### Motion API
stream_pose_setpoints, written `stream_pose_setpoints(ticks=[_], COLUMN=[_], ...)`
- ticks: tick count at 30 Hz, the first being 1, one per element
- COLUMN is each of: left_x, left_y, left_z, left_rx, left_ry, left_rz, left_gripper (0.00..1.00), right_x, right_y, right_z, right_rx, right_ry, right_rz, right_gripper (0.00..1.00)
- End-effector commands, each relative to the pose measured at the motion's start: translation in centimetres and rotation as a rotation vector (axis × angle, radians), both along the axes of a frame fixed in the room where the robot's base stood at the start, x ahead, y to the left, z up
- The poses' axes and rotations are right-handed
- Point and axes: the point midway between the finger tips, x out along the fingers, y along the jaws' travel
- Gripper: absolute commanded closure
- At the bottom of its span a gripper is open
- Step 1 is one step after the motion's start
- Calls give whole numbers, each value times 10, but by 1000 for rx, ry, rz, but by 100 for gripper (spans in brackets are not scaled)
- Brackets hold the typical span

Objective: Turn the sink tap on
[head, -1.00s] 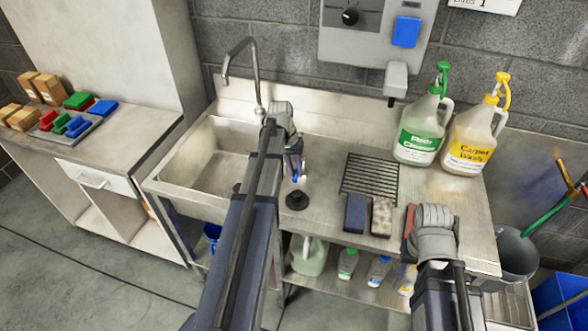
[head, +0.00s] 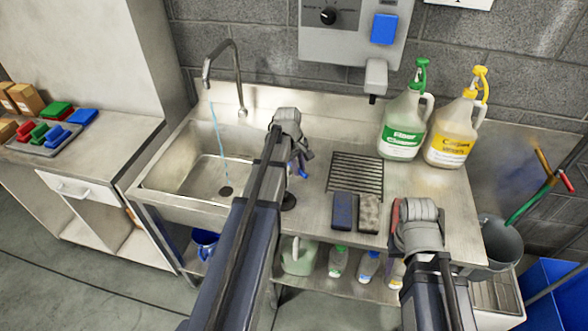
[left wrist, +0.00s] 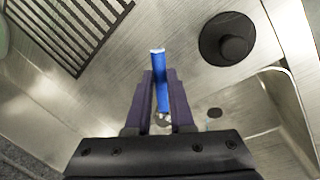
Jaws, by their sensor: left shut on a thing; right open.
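The curved metal tap (head: 238,75) stands at the back of the steel sink (head: 165,185). A thin stream of water (head: 218,145) falls from its spout to the drain. My left gripper (head: 298,165) is over the counter right of the basin, shut on a blue lever (left wrist: 160,85); a little of the blue lever also shows in the head view (head: 304,175). The lever's base is mostly hidden by the gripper. My right gripper (head: 398,214) is over the counter's front right, open, its fingers mostly hidden by its wrist.
A black plug (left wrist: 228,38) lies beside the basin. A drain grate (head: 356,172), a dark blue sponge (head: 342,211) and a grey sponge (head: 368,214) are between my arms. Green-labelled (head: 402,128) and yellow-labelled jugs (head: 452,135) stand behind.

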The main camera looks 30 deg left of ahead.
Motion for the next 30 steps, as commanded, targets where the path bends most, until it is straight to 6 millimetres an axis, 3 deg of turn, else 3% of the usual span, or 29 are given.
stream_pose_setpoints(ticks=[12, 29, 30], left_x=[12, 13, 13], left_y=[-5, -5, -5], left_z=[0, 0, 0], left_rx=[0, -1, -1], left_ry=[0, -1, -1], left_rz=[170, 194, 194], left_gripper=[100, 100, 75], right_x=[0, 0, 0], right_y=[0, 0, 0], right_z=[0, 0, 0], right_rx=[0, 0, 0], right_ry=[0, 0, 0], right_rz=[0, 0, 0], right_gripper=[50, 50, 50])
